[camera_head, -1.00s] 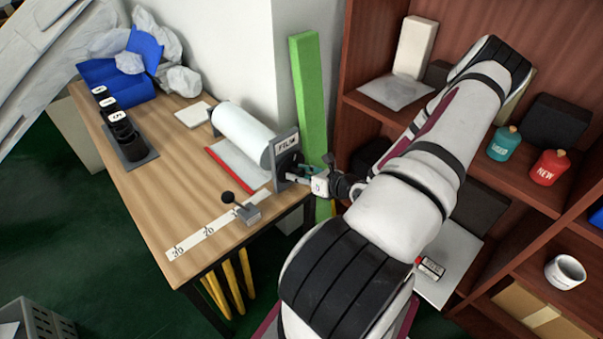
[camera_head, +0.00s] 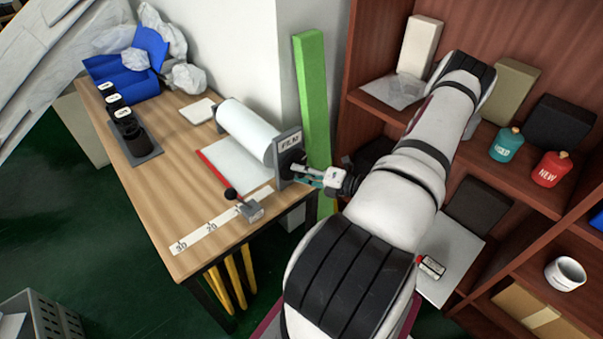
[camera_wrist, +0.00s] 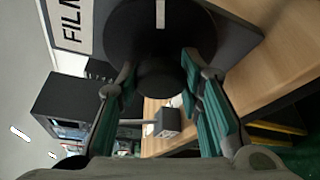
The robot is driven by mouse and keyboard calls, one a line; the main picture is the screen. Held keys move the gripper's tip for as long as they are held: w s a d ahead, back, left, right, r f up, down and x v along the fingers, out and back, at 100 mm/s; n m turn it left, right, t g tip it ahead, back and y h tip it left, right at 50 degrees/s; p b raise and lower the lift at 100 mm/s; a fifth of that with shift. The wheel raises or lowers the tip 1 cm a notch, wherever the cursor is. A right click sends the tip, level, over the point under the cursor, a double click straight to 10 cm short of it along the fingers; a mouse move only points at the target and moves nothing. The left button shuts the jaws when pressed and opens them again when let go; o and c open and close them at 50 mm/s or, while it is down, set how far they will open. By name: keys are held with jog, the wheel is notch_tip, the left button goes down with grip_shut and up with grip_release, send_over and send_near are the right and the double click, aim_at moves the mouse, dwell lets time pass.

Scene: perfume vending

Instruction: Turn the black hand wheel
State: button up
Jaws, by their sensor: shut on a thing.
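The black hand wheel (camera_wrist: 168,35) fills the top middle of the wrist view, with a pale mark on its face and a round knob (camera_wrist: 160,82) below. In the head view the wheel (camera_head: 289,163) sits on the grey bracket marked FILM (camera_head: 290,143), at the end of the white film roll (camera_head: 247,131). My gripper (camera_wrist: 160,88) has its two teal-padded fingers on either side of the knob and is shut on it. In the head view my gripper (camera_head: 306,173) reaches the wheel from the right, and the fingertips are partly hidden.
The wooden table (camera_head: 190,207) carries a scale strip, a small lever with a dark knob (camera_head: 231,194), black jars (camera_head: 124,126) and a blue bin (camera_head: 128,66). A green post (camera_head: 312,95) stands behind my gripper. A shelf (camera_head: 520,170) with bottles stands at right.

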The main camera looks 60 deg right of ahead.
jog(key=m+t+b, duration=0.1)
jog(key=m, duration=0.2)
jog(key=m+t+b, duration=0.1)
jog(key=m, duration=0.1)
jog(key=shift+f+m+y, duration=0.15)
jog(key=shift+m+y, duration=0.25)
jog(key=m+t+h+b, duration=0.1)
jog(key=m, duration=0.2)
jog(key=m+t+h+b, duration=0.1)
jog(key=m+b, duration=0.1)
jog(key=m, duration=0.2)
jog(key=shift+t, duration=0.4)
jog(key=m+h, duration=0.2)
jog(key=m, duration=0.2)
jog(key=m+t+h+b, duration=0.1)
jog(key=m+h, duration=0.1)
jog(key=m, duration=0.3)
jog(key=m+h, duration=0.2)
jog(key=m, duration=0.2)
jog(key=m+h, duration=0.2)
jog(key=m, duration=0.2)
jog(key=shift+g, duration=0.4)
jog(key=shift+a, duration=0.1)
jog(key=o, duration=1.2)
jog(key=shift+c, duration=0.2)
